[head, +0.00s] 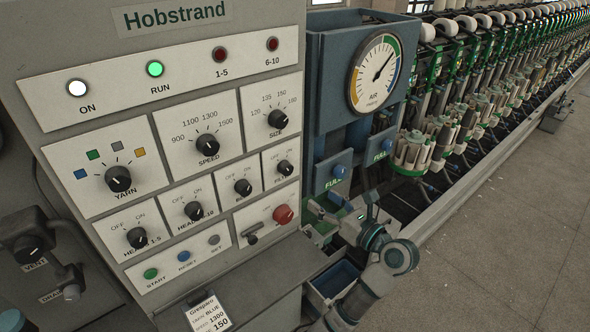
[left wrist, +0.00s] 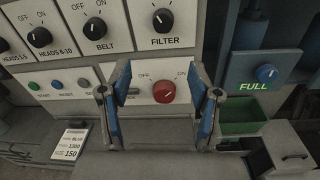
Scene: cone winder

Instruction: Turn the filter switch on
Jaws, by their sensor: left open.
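The filter switch (head: 284,168) is a black knob with a white mark, on the lower right panel of the grey Hobstrand cabinet. OFF and ON are printed above it. In the left wrist view the filter switch (left wrist: 163,20) is at the top, above its FILTER label; its mark seems to lean up-left, toward OFF. My left gripper (head: 326,207) is right of the cabinet front, lower than the switch and apart from it. In the left wrist view my left gripper (left wrist: 160,102) is open and empty, its blue-padded fingers framing the red knob panel. My right gripper is not in view.
The red knob (left wrist: 164,91) is below the filter switch, with the belt knob (left wrist: 95,28) to its left. A small lever (head: 252,238) sticks out beside the red knob. The air gauge unit (head: 340,95) stands close on the right. A grey ledge (head: 260,275) juts out below the panel.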

